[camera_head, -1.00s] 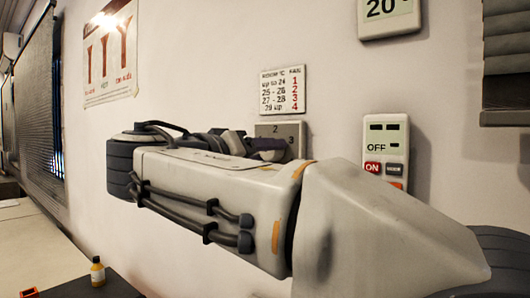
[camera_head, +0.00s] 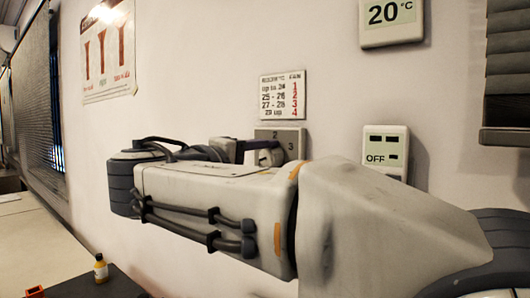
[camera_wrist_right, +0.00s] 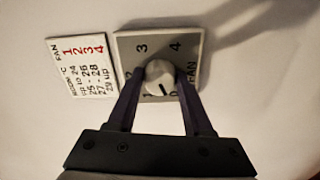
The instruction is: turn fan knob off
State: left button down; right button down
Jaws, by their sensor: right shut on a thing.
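The fan knob (camera_wrist_right: 158,74) is a pale round knob on a grey square plate (camera_wrist_right: 187,43) marked 3, 4 and FAN. A dark mark shows on the knob's lower side in the right wrist view; the exact number it points at is unclear. My right gripper (camera_wrist_right: 160,84) has its two dark purple fingers on either side of the knob, shut on it. In the head view, my arm hides the lower part of the plate (camera_head: 293,134), and the 2 and 3 show above it. My left gripper is not in view.
A temperature-and-fan chart (camera_head: 283,96) hangs above the plate. A white control panel (camera_head: 394,138) reading OFF is to the right, its lower part behind my arm. A 20 °C display (camera_head: 391,18) is above it. A small yellow bottle (camera_head: 100,270) stands at lower left.

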jog(key=shift+n+p, duration=0.3)
jog(key=shift+n, duration=0.4)
jog(key=shift+c, duration=1.6)
grip_release()
jog(key=v, duration=1)
jog(key=shift+s+a+b, duration=0.15)
jog(key=shift+s+b, duration=0.05)
jog(key=shift+b, duration=0.15)
